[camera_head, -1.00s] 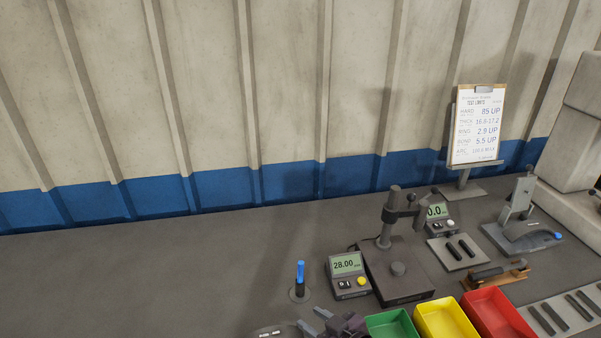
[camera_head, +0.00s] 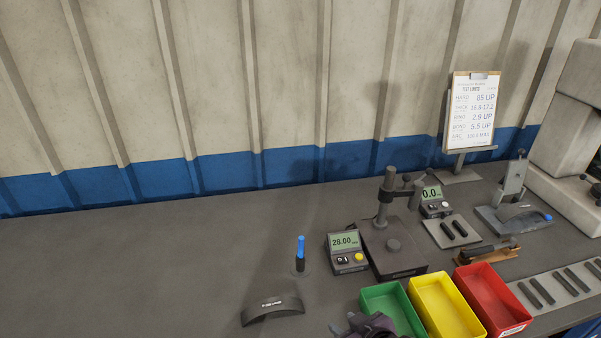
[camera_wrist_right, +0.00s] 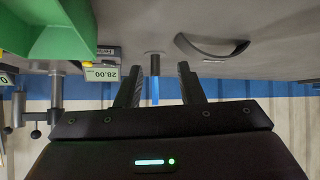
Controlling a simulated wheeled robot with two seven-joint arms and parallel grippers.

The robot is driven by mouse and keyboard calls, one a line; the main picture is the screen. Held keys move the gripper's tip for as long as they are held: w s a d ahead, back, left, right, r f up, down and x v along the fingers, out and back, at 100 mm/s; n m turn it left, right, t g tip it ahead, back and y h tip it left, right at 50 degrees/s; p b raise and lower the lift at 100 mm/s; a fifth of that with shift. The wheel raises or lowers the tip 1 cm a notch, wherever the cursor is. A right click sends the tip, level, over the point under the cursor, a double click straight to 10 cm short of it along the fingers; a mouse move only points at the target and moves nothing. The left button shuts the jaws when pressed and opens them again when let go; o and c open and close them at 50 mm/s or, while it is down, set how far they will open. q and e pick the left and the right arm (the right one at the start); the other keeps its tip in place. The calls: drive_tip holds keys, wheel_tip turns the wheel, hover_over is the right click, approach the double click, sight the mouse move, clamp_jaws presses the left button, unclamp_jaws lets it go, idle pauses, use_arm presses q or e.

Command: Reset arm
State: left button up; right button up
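My right gripper (camera_head: 345,325) is at the bottom edge of the head view, in front of the green bin. In the right wrist view its two fingers (camera_wrist_right: 160,72) stand apart with nothing held. A blue-topped marker (camera_wrist_right: 155,88) shows between them in the background. The curved dark brake shoe (camera_head: 272,309) lies on the bench to the left of my right gripper, apart from it. It also shows in the right wrist view (camera_wrist_right: 212,50). My left gripper is in neither view.
Green (camera_head: 398,300), yellow (camera_head: 445,305) and red (camera_head: 492,297) bins stand at the front right. Behind them are a gauge stand (camera_head: 393,247) and a 28.00 display (camera_head: 344,242). The upright marker (camera_head: 300,254) stands left of the display. The bench's left side is clear.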

drive_tip(key=s+d+r+m+g+h, duration=0.2)
drive_tip(key=s+d+g, duration=0.1)
drive_tip(key=s+d, duration=0.3)
drive_tip(key=s+d+r+m+g+h, duration=0.2)
drive_tip(key=s+d, duration=0.2)
drive_tip(key=s, duration=0.4)
wheel_tip(320, 180, down, 30)
drive_tip(key=s+g, duration=0.1)
drive_tip(key=g, duration=0.1)
drive_tip(key=s+d+f+g, duration=0.1)
drive_tip(key=s+d+f, duration=0.2)
drive_tip(key=s+f, duration=1.5)
drive_tip(key=shift+s+f, duration=0.3)
drive_tip(key=shift+s, duration=0.7)
drive_tip(key=shift+d, duration=0.1)
